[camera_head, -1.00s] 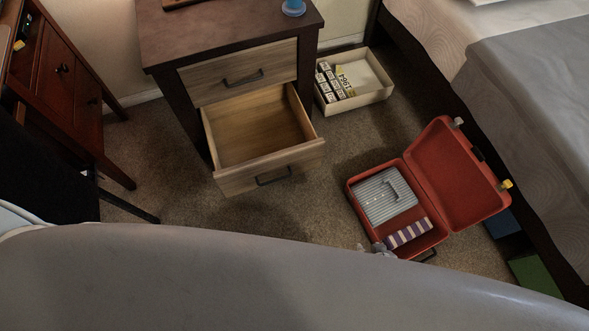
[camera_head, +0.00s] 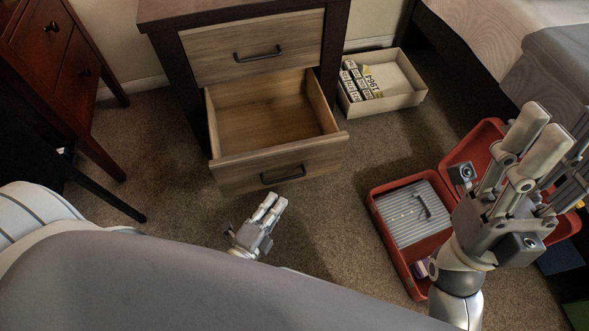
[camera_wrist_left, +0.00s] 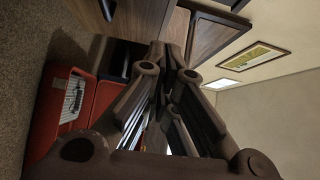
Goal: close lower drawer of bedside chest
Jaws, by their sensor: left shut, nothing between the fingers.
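The bedside chest (camera_head: 165,62) has a dark frame and light wood drawer fronts. Its upper drawer (camera_head: 250,45) is shut. Its lower drawer (camera_head: 230,175) is pulled out, and the inside looks empty. A dark bar handle (camera_head: 283,177) is on its front. My left gripper (camera_head: 272,203) is shut and empty, low in front of the lower drawer and apart from it. In the left wrist view its dark fingers (camera_wrist_left: 172,60) come together near a wood drawer front (camera_wrist_left: 138,22). My right gripper (camera_head: 558,132) is large at the right, open, in front of the suitcase.
An open red suitcase (camera_head: 383,218) lies on the carpet, partly hidden by my right arm. A cream box (camera_head: 402,98) with labelled items stands right of the chest. A red-brown cabinet (camera_head: 50,60) is at left, a bed (camera_head: 560,60) at right. Carpet before the drawer is clear.

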